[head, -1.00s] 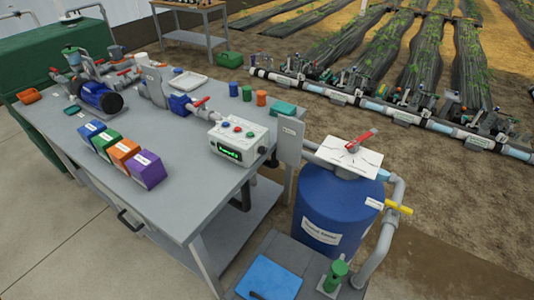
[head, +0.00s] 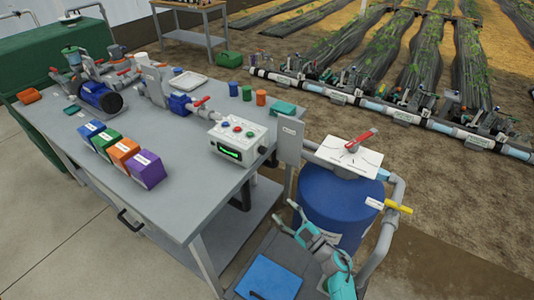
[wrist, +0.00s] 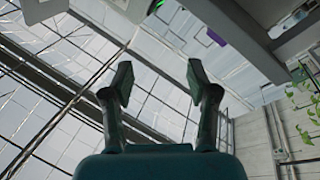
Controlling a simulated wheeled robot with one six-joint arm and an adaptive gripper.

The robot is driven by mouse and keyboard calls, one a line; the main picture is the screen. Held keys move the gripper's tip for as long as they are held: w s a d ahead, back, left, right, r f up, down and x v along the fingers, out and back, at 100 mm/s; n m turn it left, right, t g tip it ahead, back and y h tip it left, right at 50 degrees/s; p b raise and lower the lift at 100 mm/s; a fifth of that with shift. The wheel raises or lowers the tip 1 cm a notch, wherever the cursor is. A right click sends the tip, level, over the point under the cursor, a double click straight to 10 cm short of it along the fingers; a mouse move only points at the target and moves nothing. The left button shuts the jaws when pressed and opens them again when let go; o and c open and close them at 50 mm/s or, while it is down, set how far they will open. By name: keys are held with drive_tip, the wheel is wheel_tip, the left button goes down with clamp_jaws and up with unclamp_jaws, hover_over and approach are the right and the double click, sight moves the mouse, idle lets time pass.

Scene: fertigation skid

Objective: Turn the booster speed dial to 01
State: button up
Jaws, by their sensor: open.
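A pale control box (head: 240,140) stands on the grey bench near its right end. It has a lit green display (head: 230,153), coloured buttons on top and a dark round knob (head: 262,150) on its right side. I cannot tell for certain that this knob is the booster speed dial, and the display is too small to read. My gripper (head: 286,215) is in front of the blue tank, below and right of the box, apart from it. In the wrist view my gripper (wrist: 158,85) is open, with nothing between its fingers.
The blue tank (head: 325,195) has a white top plate with a red handle (head: 360,137). A grey post panel (head: 290,140) stands right of the box. A yellow-handled valve (head: 397,207) is on the right pipe. Coloured blocks (head: 122,150) sit at the bench's left front.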

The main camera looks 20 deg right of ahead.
sight(265, 152)
drive_tip(key=w+d+r+n+g+y, duration=0.1)
drive_tip(key=w+d+r+n+g, duration=0.15)
drive_tip(key=w, duration=0.55)
drive_tip(key=w+d+r+n+g+y, duration=0.1)
drive_tip(key=w+d+r+g, duration=0.2)
drive_tip(key=w, duration=0.5)
drive_tip(key=shift+t, duration=0.75)
drive_tip(key=x, duration=0.9)
drive_tip(key=shift+w+d+f, duration=0.1)
drive_tip(key=shift+w+f, duration=0.15)
drive_tip(key=shift+w, duration=0.3)
clamp_jaws()
